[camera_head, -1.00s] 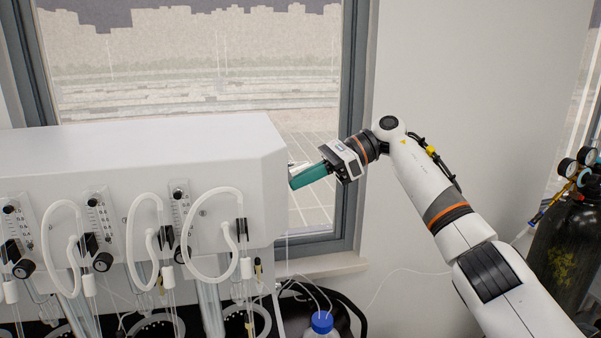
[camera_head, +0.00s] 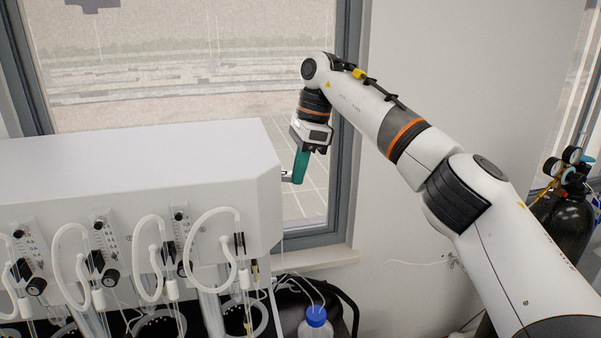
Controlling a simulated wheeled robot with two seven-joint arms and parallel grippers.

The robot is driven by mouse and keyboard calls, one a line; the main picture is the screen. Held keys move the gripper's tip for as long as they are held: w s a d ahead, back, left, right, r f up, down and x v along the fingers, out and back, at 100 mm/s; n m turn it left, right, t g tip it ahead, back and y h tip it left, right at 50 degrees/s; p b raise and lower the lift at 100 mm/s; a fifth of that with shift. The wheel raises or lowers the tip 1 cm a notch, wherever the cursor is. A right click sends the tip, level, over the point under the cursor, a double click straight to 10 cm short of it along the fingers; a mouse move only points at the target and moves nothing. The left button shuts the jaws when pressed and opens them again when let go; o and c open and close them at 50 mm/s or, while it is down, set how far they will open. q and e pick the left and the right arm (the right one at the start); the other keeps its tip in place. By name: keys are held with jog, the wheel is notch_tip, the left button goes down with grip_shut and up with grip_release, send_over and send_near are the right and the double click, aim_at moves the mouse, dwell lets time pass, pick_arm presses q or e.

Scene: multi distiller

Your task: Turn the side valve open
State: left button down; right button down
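The white multi distiller (camera_head: 150,165) fills the left side, with its right end face turned mostly away from the camera. The side valve is a small light metallic part (camera_head: 287,176) at that right end, and only a bit of it shows. My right gripper (camera_head: 299,181) hangs down beside this end, with its teal fingers pointing downward next to the valve part. The fingers overlap in this view, so I cannot tell whether they are open or hold the valve. My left gripper is not in view.
Flow meters with black knobs (camera_head: 112,277) and white looped tubes (camera_head: 212,250) line the distiller's front. A blue-capped bottle (camera_head: 316,318) stands below its right end. A window (camera_head: 305,130) is behind the gripper. A dark gas cylinder (camera_head: 563,228) with gauges stands at far right.

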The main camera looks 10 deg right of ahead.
jog(key=shift+a+r+h, duration=0.15)
jog(key=shift+r+h, duration=0.05)
jog(key=shift+h, duration=0.45)
jog(key=shift+a+r+h, duration=0.15)
jog(key=shift+r+h, duration=0.05)
jog(key=shift+h, duration=0.45)
jog(key=c, duration=1.6)
grip_release()
jog(key=shift+c, duration=0.2)
